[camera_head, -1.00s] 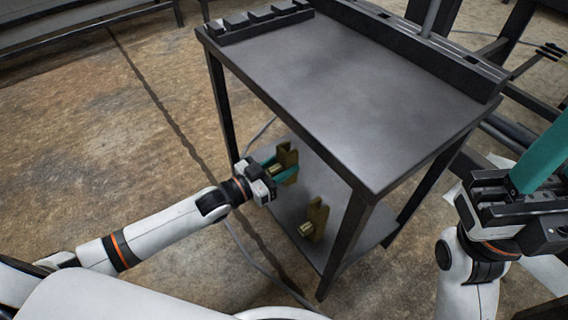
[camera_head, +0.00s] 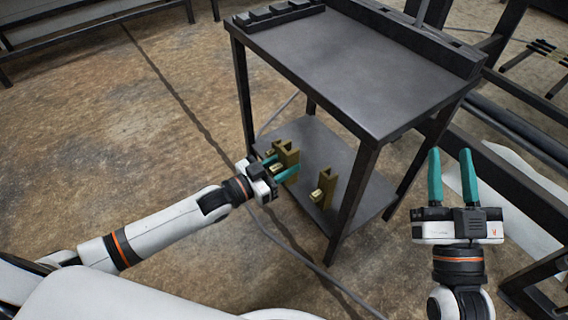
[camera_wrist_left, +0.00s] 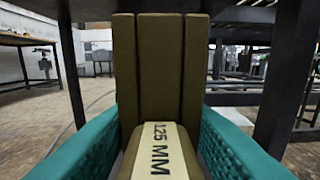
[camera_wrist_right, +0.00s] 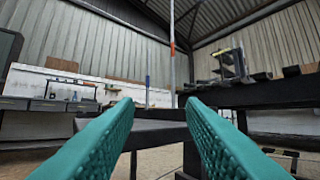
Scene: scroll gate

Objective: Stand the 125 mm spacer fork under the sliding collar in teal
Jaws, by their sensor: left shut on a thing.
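The 125 mm spacer fork (camera_head: 288,153) is an olive-brown block with an upright slotted body. In the left wrist view the fork (camera_wrist_left: 160,68) fills the middle, upright, its pale label reading "125 MM". My left gripper (camera_head: 279,167) is shut on it, one teal finger on each side, at the near left edge of the cart's lower shelf. I cannot tell whether the fork touches the shelf. My right gripper (camera_head: 454,178) is open and empty at the right, fingers pointing away from me. I cannot make out a teal sliding collar in any view.
A second olive-brown fork (camera_head: 328,187) stands on the lower shelf (camera_head: 330,150), near the front leg. The cart's dark top (camera_head: 360,70) is bare in the middle, with a slotted rack (camera_head: 278,14) at its left edge. The right wrist view shows a thin vertical rod (camera_wrist_right: 172,60).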

